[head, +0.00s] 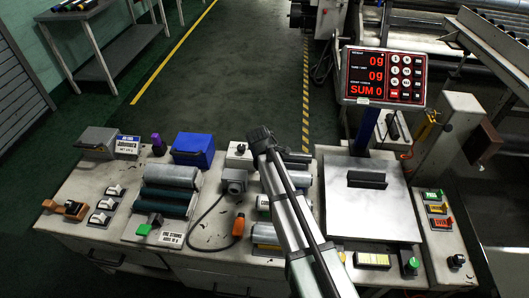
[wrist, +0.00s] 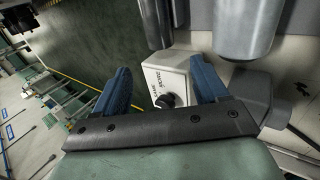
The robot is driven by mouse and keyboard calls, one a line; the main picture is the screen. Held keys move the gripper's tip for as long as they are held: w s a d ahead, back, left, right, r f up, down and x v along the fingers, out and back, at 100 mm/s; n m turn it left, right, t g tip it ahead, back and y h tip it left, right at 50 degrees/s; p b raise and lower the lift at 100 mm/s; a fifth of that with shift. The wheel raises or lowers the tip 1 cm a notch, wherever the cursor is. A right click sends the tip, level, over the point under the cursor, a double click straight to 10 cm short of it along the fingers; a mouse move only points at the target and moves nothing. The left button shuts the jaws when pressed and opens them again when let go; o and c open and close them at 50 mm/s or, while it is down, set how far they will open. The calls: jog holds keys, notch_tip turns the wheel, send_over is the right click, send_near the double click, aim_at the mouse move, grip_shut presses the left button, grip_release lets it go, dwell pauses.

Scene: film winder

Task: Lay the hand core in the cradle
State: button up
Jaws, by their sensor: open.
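My gripper (head: 260,136) is above the back middle of the bench in the head view. In the wrist view its two blue fingers (wrist: 162,74) are spread apart with nothing held between them. Grey rollers (head: 272,181) lie partly behind my arm; a grey cylinder end (wrist: 246,28) and a darker one (wrist: 153,22) show beyond the fingers in the wrist view. I cannot tell which cylinder is the hand core. A dark raised block (head: 366,179) sits on the scale plate (head: 385,222); I cannot tell whether it is the cradle.
A white knob box (head: 238,152) shows beyond the fingers in the wrist view (wrist: 166,76). A cabled grey box (head: 233,181), blue bin (head: 194,149) and left roller unit (head: 167,189) stand left of my arm. A red-digit display (head: 383,77) rises behind the scale.

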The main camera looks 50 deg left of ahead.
jog(key=v, duration=0.3)
jog(key=shift+o, duration=0.4)
jog(key=shift+s+d+r, duration=0.1)
jog(key=shift+r, duration=0.15)
